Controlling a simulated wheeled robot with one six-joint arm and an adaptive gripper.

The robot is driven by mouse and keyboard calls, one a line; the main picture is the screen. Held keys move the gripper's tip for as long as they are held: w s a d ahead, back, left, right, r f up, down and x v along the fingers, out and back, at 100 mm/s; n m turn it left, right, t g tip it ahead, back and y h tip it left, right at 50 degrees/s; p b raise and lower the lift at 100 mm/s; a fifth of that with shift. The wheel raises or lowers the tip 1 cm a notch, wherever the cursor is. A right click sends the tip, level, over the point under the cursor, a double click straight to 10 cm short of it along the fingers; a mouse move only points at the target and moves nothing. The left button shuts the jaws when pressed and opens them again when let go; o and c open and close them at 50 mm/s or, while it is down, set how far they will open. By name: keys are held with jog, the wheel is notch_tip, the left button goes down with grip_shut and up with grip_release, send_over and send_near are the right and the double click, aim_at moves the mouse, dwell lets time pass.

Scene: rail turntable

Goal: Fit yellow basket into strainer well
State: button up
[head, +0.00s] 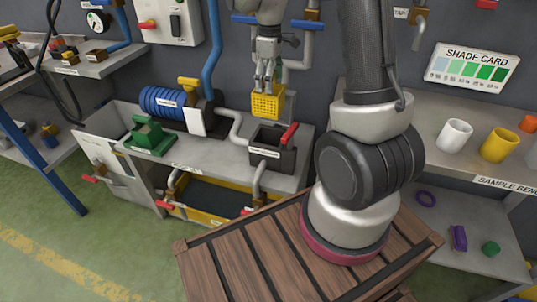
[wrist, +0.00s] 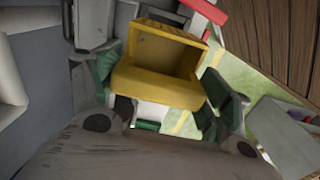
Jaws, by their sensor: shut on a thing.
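The yellow basket (head: 268,104) hangs from my gripper (head: 267,84), which is shut on its upper part. In the wrist view the basket (wrist: 155,75) sits between the green-padded fingers, its hollow side turned toward the top of the picture. The strainer well (head: 268,158) is a dark grey open box on the bench, with a red lever (head: 289,136) at its right. The basket shows just above and behind the well's rim in the head view, apart from it. The well's inside is mostly in shadow. Part of the red lever (wrist: 206,10) shows in the wrist view.
A blue coil (head: 163,102) and a green block-like fixture (head: 150,136) stand left of the well on the grey bench (head: 190,157). A grey pipe (head: 236,124) runs beside the well. A wooden crate (head: 235,255) stands in front. Cups (head: 455,136) stand on the right bench.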

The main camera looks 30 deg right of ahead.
aim_at(270, 102)
notch_tip(270, 102, down, 20)
jog(key=shift+f, duration=0.15)
dwell(0.3)
jog(key=shift+f, duration=0.15)
jog(key=o, duration=1.3)
notch_tip(270, 102, up, 12)
jog(key=shift+r, duration=0.2)
jog(key=s+r+m+t, duration=0.2)
jog(key=s+r+m, duration=0.1)
jog(key=s+r, duration=0.65)
jog(key=s+r+m+t, duration=0.1)
jog(key=s+r+m, duration=0.2)
jog(key=s+r, duration=0.65)
jog(key=s+r+m, duration=0.1)
jog(key=s, duration=0.1)
jog(key=s+r+m, duration=0.1)
jog(key=s+r, duration=0.1)
jog(key=s+r+m+t, duration=0.1)
jog(key=s+r, duration=0.1)
jog(key=shift+s+d, duration=0.2)
jog(key=shift+s, duration=0.15)
